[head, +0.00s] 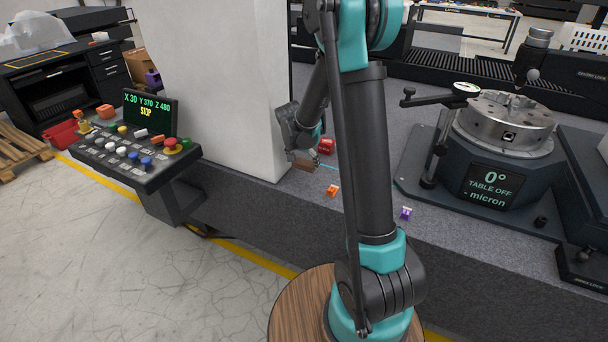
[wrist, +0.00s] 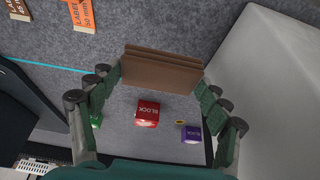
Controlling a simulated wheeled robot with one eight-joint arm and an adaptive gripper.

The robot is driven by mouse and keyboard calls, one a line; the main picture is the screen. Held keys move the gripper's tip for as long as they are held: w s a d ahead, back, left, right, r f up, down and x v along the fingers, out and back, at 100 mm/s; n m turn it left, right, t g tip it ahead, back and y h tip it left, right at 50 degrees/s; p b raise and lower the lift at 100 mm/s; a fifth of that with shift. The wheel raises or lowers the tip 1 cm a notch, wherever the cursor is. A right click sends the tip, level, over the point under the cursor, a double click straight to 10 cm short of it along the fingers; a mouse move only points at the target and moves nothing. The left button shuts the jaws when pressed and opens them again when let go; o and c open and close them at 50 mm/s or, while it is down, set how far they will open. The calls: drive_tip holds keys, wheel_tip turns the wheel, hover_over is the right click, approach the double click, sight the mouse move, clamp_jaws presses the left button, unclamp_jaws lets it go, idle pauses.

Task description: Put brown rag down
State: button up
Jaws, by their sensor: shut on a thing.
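The brown rag (wrist: 163,68) is a flat, folded, layered piece in the wrist view. My gripper (wrist: 160,84) is shut on it, with one green-padded finger at each end of the rag. In the head view the rag (head: 305,165) shows small beneath my gripper (head: 300,156), over the grey granite bed (head: 370,200) beside the pale column. I cannot tell whether the rag touches the granite.
An orange label piece (wrist: 83,15) lies on the granite. The pale column (head: 225,80) stands close. Granite around the orange piece (head: 333,190) is mostly clear.

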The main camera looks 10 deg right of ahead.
sight(303, 170)
drive_tip(key=shift+f, duration=3)
drive_tip(key=o, duration=1.1)
drive_tip(key=shift+f, duration=0.1)
drive_tip(key=v, duration=1.2)
drive_tip(key=s+d+n+y, duration=0.1)
drive_tip(key=s+d+n, duration=0.2)
drive_tip(key=s, duration=1)
drive_tip(key=s+d+f+n+y, duration=0.1)
drive_tip(key=s+d+n, duration=0.3)
drive_tip(key=s, duration=0.9)
drive_tip(key=shift+s+d+f+t+y, duration=0.2)
drive_tip(key=shift+s+f+t+y, duration=0.05)
drive_tip(key=shift+f+t+y, duration=0.05)
